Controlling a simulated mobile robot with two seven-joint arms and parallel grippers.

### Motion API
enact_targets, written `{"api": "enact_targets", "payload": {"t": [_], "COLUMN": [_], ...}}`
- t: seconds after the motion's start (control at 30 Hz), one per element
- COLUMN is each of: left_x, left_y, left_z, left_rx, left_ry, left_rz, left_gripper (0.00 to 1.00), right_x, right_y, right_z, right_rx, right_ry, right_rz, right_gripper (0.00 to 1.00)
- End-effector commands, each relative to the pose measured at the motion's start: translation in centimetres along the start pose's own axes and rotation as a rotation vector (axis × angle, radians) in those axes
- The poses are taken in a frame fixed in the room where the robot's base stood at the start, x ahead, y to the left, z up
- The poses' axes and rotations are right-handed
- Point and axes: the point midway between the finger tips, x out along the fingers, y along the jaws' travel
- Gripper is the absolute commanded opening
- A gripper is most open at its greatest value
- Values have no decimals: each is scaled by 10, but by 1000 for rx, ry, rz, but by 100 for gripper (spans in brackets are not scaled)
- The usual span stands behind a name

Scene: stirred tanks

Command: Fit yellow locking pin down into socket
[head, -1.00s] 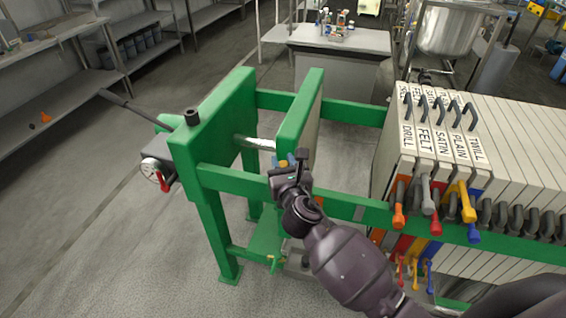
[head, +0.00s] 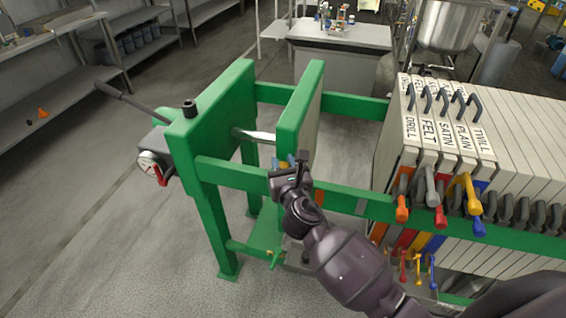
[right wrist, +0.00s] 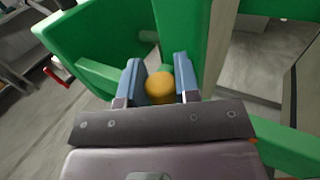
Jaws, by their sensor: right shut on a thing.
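The yellow locking pin (right wrist: 160,88) shows as a rounded yellow-orange head between the two blue-grey fingers of my right gripper (right wrist: 160,80) in the right wrist view. The fingers are shut on it. In the head view my right gripper (head: 291,168) is at the front green rail (head: 232,175), by the lower end of the upright green plate (head: 302,105). Only a bit of the pin (head: 284,165) shows there. The pin's lower part and the socket are hidden, so I cannot tell whether they touch. My left gripper is not in view.
A green end frame (head: 215,110) with a metal shaft (head: 255,137), a gauge (head: 147,162) and a long dark lever stands at left. Labelled filter plates (head: 440,130) with coloured taps fill the right. Between the green plate and these is an open gap.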

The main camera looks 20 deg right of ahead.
Motion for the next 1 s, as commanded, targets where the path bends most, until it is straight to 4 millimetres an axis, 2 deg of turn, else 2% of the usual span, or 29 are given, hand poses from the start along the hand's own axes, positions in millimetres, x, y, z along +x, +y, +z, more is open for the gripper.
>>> {"api": "enact_targets", "payload": {"t": [0.5, 0.9, 0.93, 1.0], "left_x": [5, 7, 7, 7], "left_y": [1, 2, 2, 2], "left_z": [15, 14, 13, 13], "left_rx": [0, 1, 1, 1], "left_ry": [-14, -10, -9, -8], "left_rz": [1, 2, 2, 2], "left_gripper": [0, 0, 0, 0], "right_x": [0, 0, 0, 0], "right_y": [0, 0, 0, 0], "right_z": [-17, -18, -18, -18], "right_rx": [0, 0, 0, 0], "right_ry": [1, 0, 0, 0], "right_rz": [0, 0, 0, 0], "right_gripper": [7, 7, 33, 44]}}
